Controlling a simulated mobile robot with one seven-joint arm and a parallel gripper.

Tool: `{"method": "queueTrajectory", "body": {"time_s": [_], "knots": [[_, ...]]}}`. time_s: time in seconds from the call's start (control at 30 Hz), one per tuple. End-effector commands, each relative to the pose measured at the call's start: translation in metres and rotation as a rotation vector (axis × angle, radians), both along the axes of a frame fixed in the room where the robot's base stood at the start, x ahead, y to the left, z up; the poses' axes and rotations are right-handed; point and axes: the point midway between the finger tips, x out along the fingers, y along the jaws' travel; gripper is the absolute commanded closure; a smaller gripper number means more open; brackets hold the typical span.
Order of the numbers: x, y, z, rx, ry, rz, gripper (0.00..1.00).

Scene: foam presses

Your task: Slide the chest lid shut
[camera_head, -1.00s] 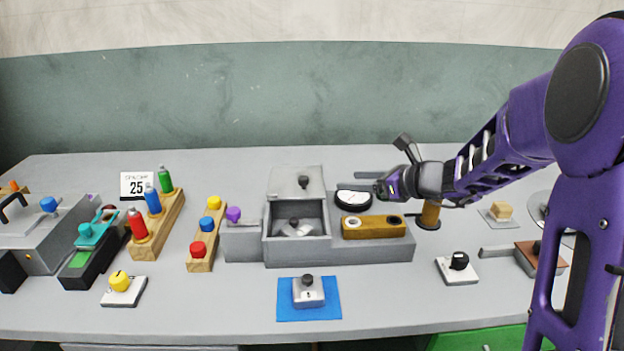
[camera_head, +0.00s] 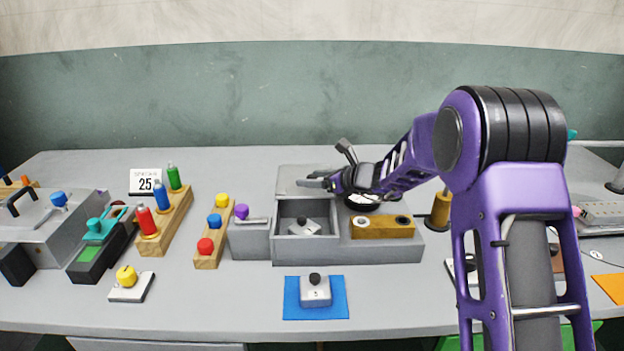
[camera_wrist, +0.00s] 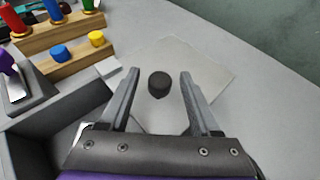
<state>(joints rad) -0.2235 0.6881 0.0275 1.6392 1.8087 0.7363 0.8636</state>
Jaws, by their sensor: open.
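The grey chest (camera_head: 281,254) stands mid-table with its box uncovered, and a small grey block with a dark knob (camera_head: 304,227) sits inside. The flat grey lid (camera_head: 292,177) lies behind the opening, slid back. In the wrist view the lid (camera_wrist: 205,75) is a pale plate with a black knob (camera_wrist: 159,84) standing on it. My gripper (camera_head: 306,182) is over the lid from the right. In the wrist view my gripper (camera_wrist: 157,77) is open, one finger on each side of the knob, with gaps. The head view hides the knob behind my gripper.
A brown block with two holes (camera_head: 383,228) sits on the chest's right part. A purple-knobbed grey box (camera_head: 249,240) adjoins its left. Wooden racks with coloured knobs (camera_head: 210,245) and bottles (camera_head: 165,222) stand further left. A knobbed block (camera_head: 315,291) rests on a blue mat (camera_head: 336,309) in front.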

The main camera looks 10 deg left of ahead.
Motion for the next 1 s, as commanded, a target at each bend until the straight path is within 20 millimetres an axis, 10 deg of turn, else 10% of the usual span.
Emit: {"method": "queueTrajectory", "body": {"time_s": [0.37,0.7,1.0], "knots": [[0.0028,0.005,-0.0025,-0.001,0.001,0.0,0.36],[0.0026,0.0047,-0.0024,-0.001,0.001,0.0,0.97],[0.0027,0.0046,-0.0024,-0.001,0.001,0.0,1.0]]}}
